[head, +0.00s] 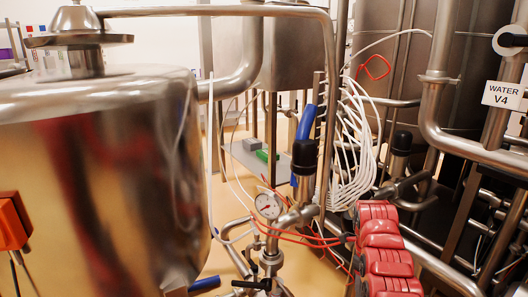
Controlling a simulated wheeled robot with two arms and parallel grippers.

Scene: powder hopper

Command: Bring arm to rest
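Neither of my grippers can be made out in the head view, and no arm of mine is clearly visible. What they hold, if anything, cannot be seen. A large polished steel vessel (100,180) fills the left of the head view, with a steel lid fitting (85,40) on top.
An orange block (12,222) with dark rods or cables sits at the left edge. A pressure gauge (268,205) and pipework stand at the centre. Red ribbed units (385,250), white hoses (355,140) and a "WATER V4" sign (504,95) crowd the right. Little free floor shows.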

